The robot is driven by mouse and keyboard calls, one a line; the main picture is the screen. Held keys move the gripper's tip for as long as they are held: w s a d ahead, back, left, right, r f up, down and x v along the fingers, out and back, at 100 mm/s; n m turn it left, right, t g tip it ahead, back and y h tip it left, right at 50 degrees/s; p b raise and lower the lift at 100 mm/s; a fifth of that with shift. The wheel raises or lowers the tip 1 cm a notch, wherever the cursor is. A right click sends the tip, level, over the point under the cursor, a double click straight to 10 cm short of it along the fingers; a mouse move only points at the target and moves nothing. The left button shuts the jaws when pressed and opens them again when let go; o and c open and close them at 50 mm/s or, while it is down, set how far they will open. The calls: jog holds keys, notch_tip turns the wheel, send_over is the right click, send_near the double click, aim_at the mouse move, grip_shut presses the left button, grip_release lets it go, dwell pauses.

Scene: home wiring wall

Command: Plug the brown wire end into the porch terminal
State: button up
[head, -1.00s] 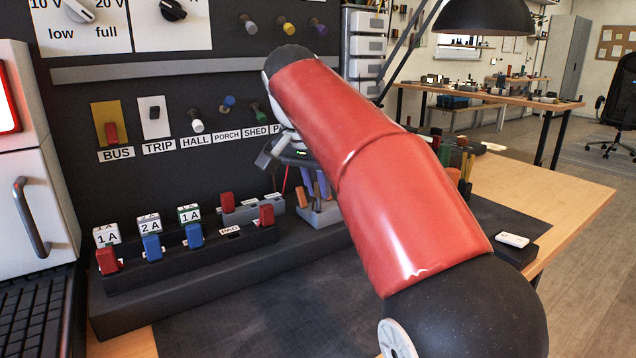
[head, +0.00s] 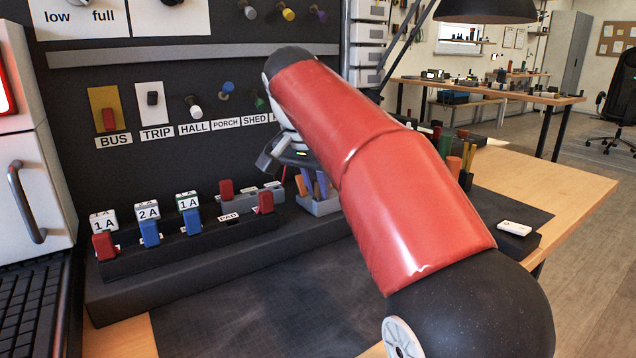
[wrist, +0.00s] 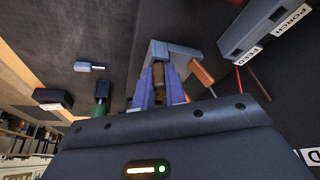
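My gripper (wrist: 159,88) has two purple-blue fingers pointing down at a grey holder (wrist: 178,48). A brown wire end (wrist: 158,74) stands between the fingers, which are on either side of it with little space. I see no clear contact. In the head view my gripper (head: 312,184) is at the holder (head: 318,206), partly behind my red arm; the brown wire end cannot be made out there. A grey block with a PORCH label (wrist: 291,18) and a FEED label is at the upper right of the wrist view.
An orange wire end (wrist: 200,72) leans in the holder right beside the fingers. A red wire (wrist: 240,82) runs near the grey block. A black fuse rail (head: 180,248) with several fuses stands at left. Wall switches sit above, including one over a PORCH label (head: 226,124). The dark mat (head: 270,310) is clear.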

jog(key=o, duration=0.5)
jog(key=shift+o, duration=0.2)
jog(key=p+v, duration=0.2)
jog(key=v, duration=0.5)
jog(key=shift+r+p, duration=0.3)
jog(key=shift+r, duration=0.1)
jog(key=shift+s+a, duration=0.1)
jog(key=shift+s, duration=0.05)
